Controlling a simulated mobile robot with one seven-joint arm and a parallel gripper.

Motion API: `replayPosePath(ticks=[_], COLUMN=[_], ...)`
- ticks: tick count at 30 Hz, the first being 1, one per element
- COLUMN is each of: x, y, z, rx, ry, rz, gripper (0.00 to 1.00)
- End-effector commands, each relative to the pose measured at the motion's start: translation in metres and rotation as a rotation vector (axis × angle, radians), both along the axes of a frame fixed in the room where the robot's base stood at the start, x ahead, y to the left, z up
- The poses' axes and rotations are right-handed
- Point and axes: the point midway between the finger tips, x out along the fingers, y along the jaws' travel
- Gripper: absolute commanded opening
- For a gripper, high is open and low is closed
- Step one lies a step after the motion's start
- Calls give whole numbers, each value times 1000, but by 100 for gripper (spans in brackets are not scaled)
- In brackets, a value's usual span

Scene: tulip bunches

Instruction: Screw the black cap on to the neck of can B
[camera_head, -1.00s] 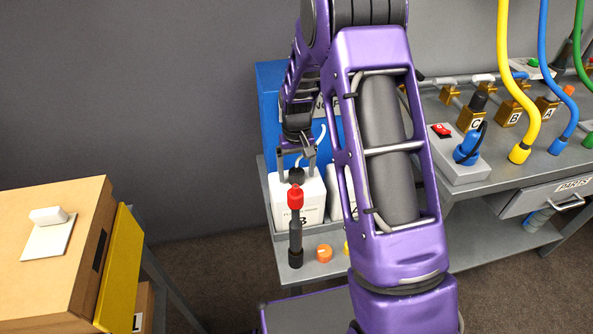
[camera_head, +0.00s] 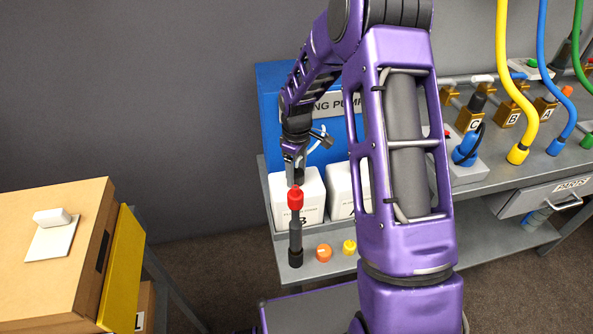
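Can B (camera_head: 314,199) is a white can standing on the grey bench shelf, its letter partly showing. The black cap and the neck are hidden behind the fingers and the red-topped black tool in front. I cannot tell whether the fingers touch the cap.
Another white can (camera_head: 341,192) stands right of can B. A blue pump box (camera_head: 272,100) rises behind.

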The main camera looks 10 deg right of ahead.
Motion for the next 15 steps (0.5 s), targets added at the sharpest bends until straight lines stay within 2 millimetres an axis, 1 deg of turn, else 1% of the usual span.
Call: replayPosePath(ticks=[1, 10, 12, 15], x=[0, 0, 0, 0], y=[0, 0, 0, 0], z=[0, 0, 0, -1], rx=[0, 0, 0, -1], ry=[0, 0, 0, -1], rz=[-1, -2, -5, -72], gripper=[58, 4, 0, 0])
